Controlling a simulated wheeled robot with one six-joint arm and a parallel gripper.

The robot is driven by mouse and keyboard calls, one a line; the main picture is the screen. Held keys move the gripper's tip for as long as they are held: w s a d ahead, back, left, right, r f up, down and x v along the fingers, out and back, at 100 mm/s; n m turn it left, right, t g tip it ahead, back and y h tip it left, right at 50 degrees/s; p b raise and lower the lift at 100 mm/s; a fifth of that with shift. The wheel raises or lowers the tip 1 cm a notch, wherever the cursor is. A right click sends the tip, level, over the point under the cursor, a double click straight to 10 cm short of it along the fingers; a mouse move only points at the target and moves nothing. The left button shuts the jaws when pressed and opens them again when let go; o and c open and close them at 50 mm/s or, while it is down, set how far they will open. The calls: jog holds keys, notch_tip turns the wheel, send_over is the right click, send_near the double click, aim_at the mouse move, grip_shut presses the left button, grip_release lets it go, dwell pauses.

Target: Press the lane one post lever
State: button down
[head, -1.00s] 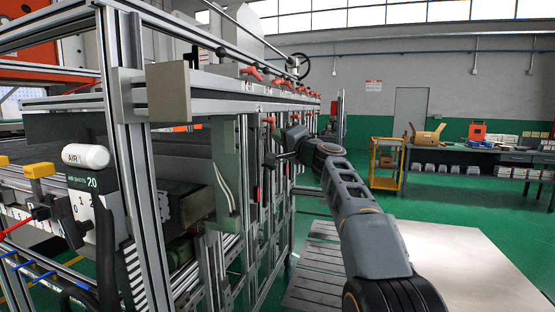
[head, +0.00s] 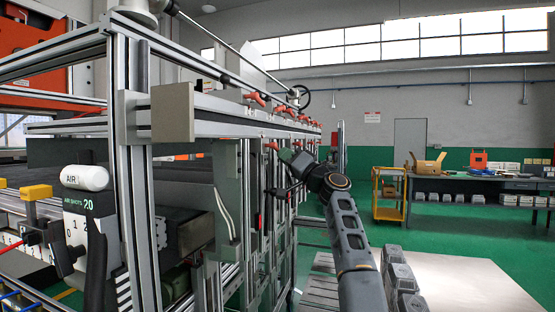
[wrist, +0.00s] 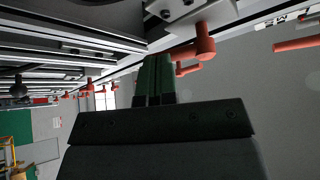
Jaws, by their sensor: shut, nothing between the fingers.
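My gripper (head: 284,155) is beside the machine frame, below its long upper rail, in the head view. In the wrist view its green fingers (wrist: 154,72) are together and empty. A red lever (wrist: 205,42) on a metal bracket is just right of the fingertips there, apparently close; I cannot tell whether they touch. More red levers run along the rail behind it, and another red bar (wrist: 298,44) is at the right. In the head view a red lever (head: 271,146) shows by the gripper. No readable lane number tells which is lane one.
Red handles (head: 255,98) line the rail top. An aluminium post (head: 130,170) and a grey end block (head: 172,113) stand nearer, left of my arm. A yellow cart (head: 389,212) and a workbench (head: 480,170) are at the back right. Green floor lies open before them.

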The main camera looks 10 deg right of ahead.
jog(key=w+d+f+b+v, duration=0.1)
jog(key=b+v, duration=1.1)
jog(key=v, duration=0.2)
jog(key=shift+w, duration=0.2)
jog(key=shift+a+r, duration=0.1)
jog(key=shift+a, duration=0.05)
